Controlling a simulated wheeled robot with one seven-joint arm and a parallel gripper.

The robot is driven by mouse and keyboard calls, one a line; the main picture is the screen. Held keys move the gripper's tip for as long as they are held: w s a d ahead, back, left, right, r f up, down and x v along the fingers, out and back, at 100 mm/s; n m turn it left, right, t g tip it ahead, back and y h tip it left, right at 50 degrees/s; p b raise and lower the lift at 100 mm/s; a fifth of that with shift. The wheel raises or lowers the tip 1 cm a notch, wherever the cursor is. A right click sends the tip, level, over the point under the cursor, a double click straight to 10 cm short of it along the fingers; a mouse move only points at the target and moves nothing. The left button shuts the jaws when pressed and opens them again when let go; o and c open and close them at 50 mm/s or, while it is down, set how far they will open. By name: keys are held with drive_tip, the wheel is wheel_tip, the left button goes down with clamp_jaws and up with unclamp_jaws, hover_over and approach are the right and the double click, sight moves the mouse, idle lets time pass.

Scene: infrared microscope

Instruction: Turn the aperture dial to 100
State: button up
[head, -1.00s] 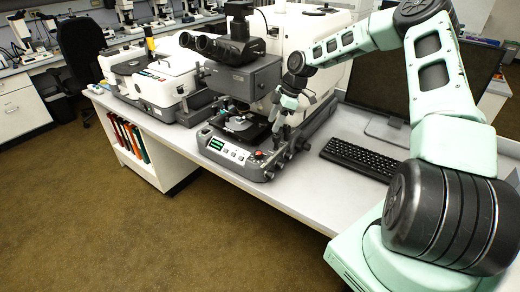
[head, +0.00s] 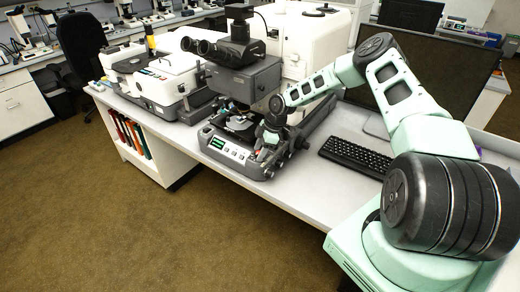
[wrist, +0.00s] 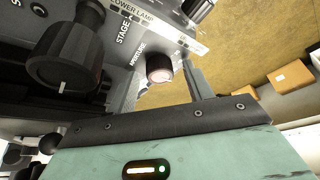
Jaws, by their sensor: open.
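The aperture dial appears to be the small round dark knob (wrist: 160,67) with a pale pinkish face, beside the "APERTURE" lettering in the wrist view. No number is readable on it. My gripper (wrist: 168,80) is open; one grey finger stands just right of the dial, with a gap. In the head view my gripper (head: 267,143) is low at the right front corner of the microscope (head: 245,75), hiding the dial there.
A large dark knob (wrist: 65,57) with a white mark is left of the dial in the wrist view. A keyboard (head: 355,156) and a dark monitor (head: 425,62) are right of the microscope. Bare desk (head: 290,185) lies in front of the keyboard.

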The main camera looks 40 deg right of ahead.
drive_tip(key=c, duration=1)
drive_tip(key=shift+o, duration=0.2)
drive_tip(key=m+t+h+b, duration=0.1)
drive_tip(key=m+b, duration=0.1)
drive_tip(key=m, duration=0.2)
drive_tip(key=shift+s+a+f+b, duration=0.1)
drive_tip(key=shift+b, duration=0.25)
drive_tip(key=m+t+h+b, duration=0.1)
drive_tip(key=m+b, duration=0.1)
drive_tip(key=m, duration=0.1)
drive_tip(key=shift+a+m, duration=0.1)
drive_tip(key=shift+m, duration=0.2)
drive_tip(key=m+h+b, duration=0.1)
drive_tip(key=m+b, duration=0.2)
drive_tip(key=m, duration=0.1)
drive_tip(key=shift+t+h+b, duration=0.3)
drive_tip(key=shift+h+b, duration=0.1)
drive_tip(key=shift+a+m+h+b, duration=0.1)
drive_tip(key=shift+m+h+b, duration=0.3)
drive_tip(key=shift+m+b, duration=0.5)
drive_tip(key=shift+s+m, duration=0.1)
drive_tip(key=shift+m, duration=0.3)
